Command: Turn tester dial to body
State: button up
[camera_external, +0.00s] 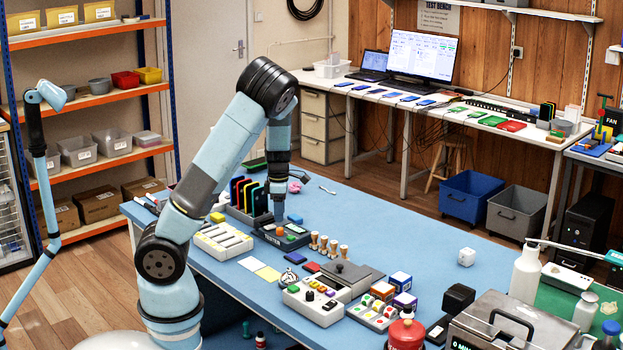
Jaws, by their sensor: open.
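The tester (291,244) is a dark box with a label on its front edge and small coloured parts on top. It lies on the blue workbench (370,215), right of a rack of upright phones. My arm reaches over from the front left, and my gripper (279,217) points down, close above the back left part of the tester. Its jaws are open, but the gap between the fingers is too small to make out. The dial is too small to tell apart from the other parts here, and its setting cannot be read. I cannot tell whether the fingers touch it.
The phone rack (236,212) stands close left of my gripper. Wooden pegs (323,244) stand just right of the tester. A white tray (222,238) lies to the left, and a white control box (312,300) is nearer the front. The bench is clear toward the back right.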

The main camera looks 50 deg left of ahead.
aim_at(280, 229)
jog(key=shift+f, duration=2.8)
jog(key=shift+c, duration=0.5)
grip_shut()
